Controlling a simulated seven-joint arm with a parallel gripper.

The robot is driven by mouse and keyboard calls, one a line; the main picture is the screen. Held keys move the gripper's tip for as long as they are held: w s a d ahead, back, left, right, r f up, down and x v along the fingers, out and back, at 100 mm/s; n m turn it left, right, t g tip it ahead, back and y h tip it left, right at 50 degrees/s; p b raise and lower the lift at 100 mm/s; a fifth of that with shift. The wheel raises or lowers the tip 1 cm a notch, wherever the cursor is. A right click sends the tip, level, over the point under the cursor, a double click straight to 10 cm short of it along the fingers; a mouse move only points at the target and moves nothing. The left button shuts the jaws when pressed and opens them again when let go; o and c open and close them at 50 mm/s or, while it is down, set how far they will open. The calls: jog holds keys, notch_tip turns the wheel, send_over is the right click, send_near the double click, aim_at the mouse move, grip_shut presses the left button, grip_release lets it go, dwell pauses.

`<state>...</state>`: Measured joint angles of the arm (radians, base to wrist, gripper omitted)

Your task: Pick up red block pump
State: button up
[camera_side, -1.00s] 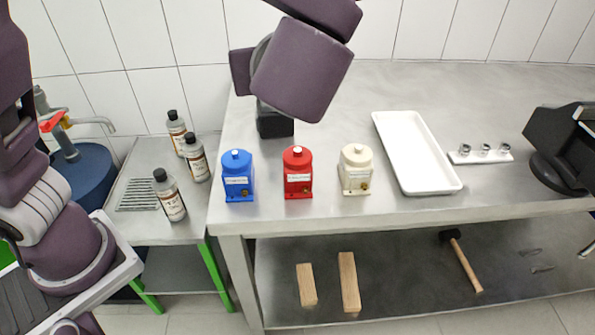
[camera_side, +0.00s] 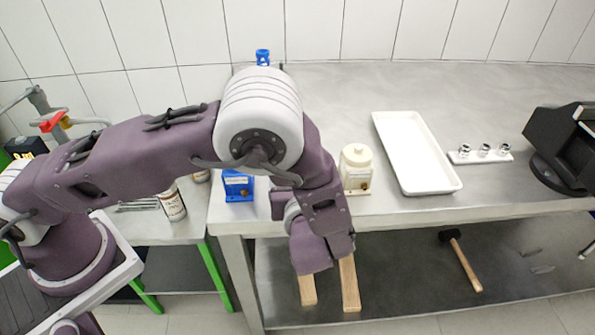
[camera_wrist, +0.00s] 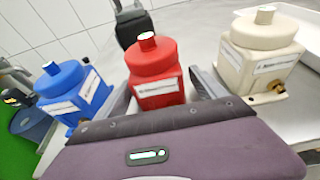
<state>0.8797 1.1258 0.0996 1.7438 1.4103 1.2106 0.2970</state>
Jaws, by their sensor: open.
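The red block pump (camera_wrist: 153,72) stands upright in the middle of the wrist view, with a round red lid, a pale knob on top and a white label. In the side view it is hidden behind my arm. My gripper (camera_wrist: 162,84) is open, with one dark finger to the left of the red pump and one to the right. The pump stands between the fingers; I cannot tell whether either touches it. In the side view the fingers are hidden.
A blue pump (camera_side: 238,186) stands left and a cream pump (camera_side: 356,170) right of the red one, both close to the fingers. A white tray (camera_side: 452,188) lies farther right. A dark block-shaped thing (camera_wrist: 133,27) stands behind the red pump.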

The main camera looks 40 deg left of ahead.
jog(key=shift+w+a+f, duration=0.15)
jog(key=shift+w+a, duration=0.25)
grip_shut()
